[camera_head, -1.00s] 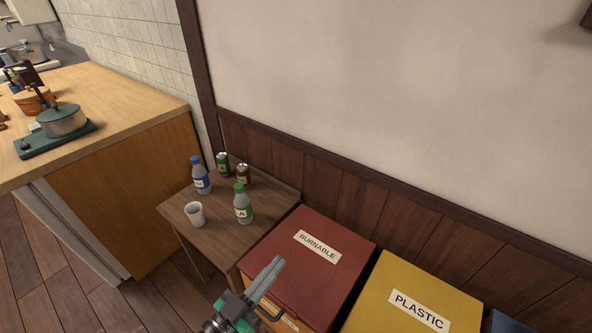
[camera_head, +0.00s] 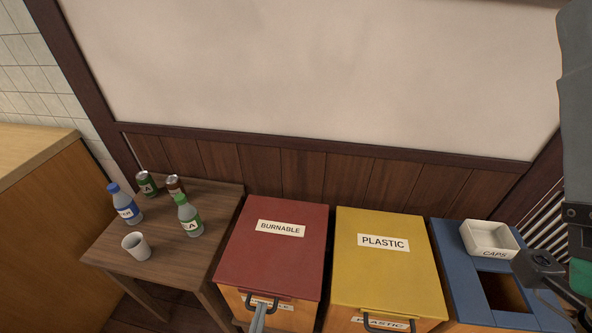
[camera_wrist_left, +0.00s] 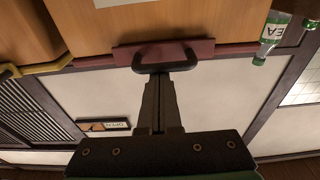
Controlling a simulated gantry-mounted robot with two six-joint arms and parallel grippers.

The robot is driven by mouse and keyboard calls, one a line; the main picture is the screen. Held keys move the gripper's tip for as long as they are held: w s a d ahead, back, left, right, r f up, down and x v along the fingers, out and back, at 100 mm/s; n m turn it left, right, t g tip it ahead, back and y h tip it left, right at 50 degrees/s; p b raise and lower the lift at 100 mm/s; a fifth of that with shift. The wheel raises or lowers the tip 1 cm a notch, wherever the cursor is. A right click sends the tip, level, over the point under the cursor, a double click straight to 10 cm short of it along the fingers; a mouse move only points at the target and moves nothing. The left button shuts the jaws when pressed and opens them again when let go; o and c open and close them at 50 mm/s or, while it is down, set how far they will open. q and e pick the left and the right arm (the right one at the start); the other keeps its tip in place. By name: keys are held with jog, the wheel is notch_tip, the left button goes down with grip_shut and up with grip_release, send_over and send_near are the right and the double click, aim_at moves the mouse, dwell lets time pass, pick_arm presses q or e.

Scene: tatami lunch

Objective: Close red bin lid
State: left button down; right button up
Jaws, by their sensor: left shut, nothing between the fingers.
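The red bin lid (camera_head: 273,247), labelled BURNABLE, lies flat over its bin, with no visible gap from above. Its dark handle (camera_head: 268,303) is at the front edge. My left gripper (camera_head: 259,312) is shut and empty at this handle, at the bottom of the head view. In the left wrist view, the shut fingers (camera_wrist_left: 158,82) point at the handle (camera_wrist_left: 164,56) below the red lid's edge (camera_wrist_left: 193,49). The tips overlap the handle in the picture; I cannot tell whether they touch it.
The yellow PLASTIC bin (camera_head: 385,257) stands right of the red one. Beyond it is a blue bin (camera_head: 456,277) with an opening and a white CAPS box (camera_head: 489,239). A small wooden table (camera_head: 180,245) with bottles, cans and a cup stands left.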

pick_arm(q)
jog(key=shift+s+a+f+g, duration=0.1)
jog(key=shift+s+f+g, duration=0.05)
jog(key=shift+f, duration=0.65)
jog(key=shift+s+a+f+g, duration=0.1)
jog(key=shift+s+f+g, duration=0.05)
jog(key=shift+f, duration=0.6)
pick_arm(e)
jog(key=shift+s+d+f+h, duration=0.2)
jog(key=shift+d+f+h, duration=0.15)
jog(key=shift+f, duration=0.1)
pick_arm(q)
notch_tip(320, 180, up, 6)
jog(key=p, duration=0.4)
jog(key=s+f+b, duration=0.1)
jog(key=s+f, duration=0.5)
jog(key=shift+s+a+f+t, duration=0.3)
jog(key=shift+s+f+t, duration=0.05)
jog(key=shift+f+t, duration=0.05)
pick_arm(e)
jog(key=r, duration=0.3)
jog(key=shift+a, duration=0.2)
